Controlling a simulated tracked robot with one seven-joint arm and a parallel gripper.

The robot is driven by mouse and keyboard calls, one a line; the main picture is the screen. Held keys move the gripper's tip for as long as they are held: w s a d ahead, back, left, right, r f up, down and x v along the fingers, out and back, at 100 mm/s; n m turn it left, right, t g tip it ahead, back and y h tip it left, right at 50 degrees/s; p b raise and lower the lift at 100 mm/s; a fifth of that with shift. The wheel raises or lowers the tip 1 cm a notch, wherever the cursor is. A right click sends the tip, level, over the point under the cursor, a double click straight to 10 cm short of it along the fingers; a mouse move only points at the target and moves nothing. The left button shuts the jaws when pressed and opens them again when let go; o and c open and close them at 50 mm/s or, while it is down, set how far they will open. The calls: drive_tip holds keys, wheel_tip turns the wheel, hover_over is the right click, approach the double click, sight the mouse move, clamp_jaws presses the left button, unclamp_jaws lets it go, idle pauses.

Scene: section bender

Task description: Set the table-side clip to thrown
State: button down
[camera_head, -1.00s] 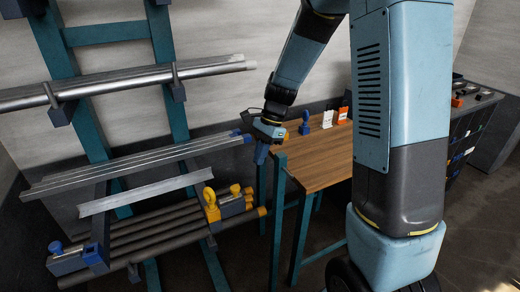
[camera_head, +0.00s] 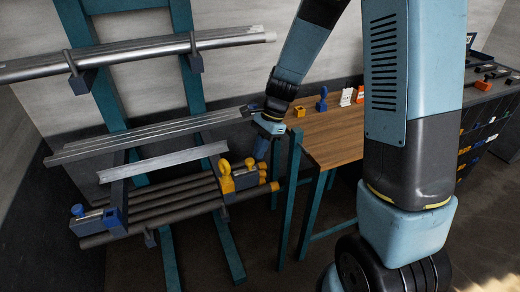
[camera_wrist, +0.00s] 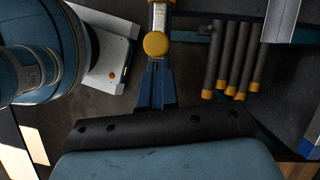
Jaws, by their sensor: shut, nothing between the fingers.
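The table-side clip (camera_head: 250,173), with a yellow bracket, yellow knobs and a blue-grey body, sits at the right end of the lower rack, beside the table. A yellow round knob (camera_wrist: 155,45) with a silver bar behind it shows just beyond my fingertips in the wrist view; it looks like part of this clip. My gripper (camera_head: 261,150) is shut and empty, pointing down just above the clip's right end. Its blue fingers (camera_wrist: 155,88) also show in the wrist view. I cannot tell whether they touch the knob, nor the clip's setting.
Dark bars (camera_head: 165,207) with yellow ends lie in the lower rack. A second clip with a blue knob (camera_head: 78,210) is at their left end. Silver sections (camera_head: 150,135) lie above, close to my gripper. The wooden table (camera_head: 335,138) stands to the right.

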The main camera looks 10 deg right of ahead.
drive_tip(key=shift+a, duration=0.1)
drive_tip(key=shift+s+a, duration=0.3)
drive_tip(key=shift+a, duration=0.65)
drive_tip(key=shift+d, duration=0.15)
drive_tip(key=shift+w+d, duration=0.2)
drive_tip(key=w+d+r, duration=0.3)
drive_tip(key=d+r, duration=0.3)
drive_tip(key=r, duration=0.3)
drive_tip(key=shift+w+r, duration=0.15)
drive_tip(key=shift+w, duration=0.05)
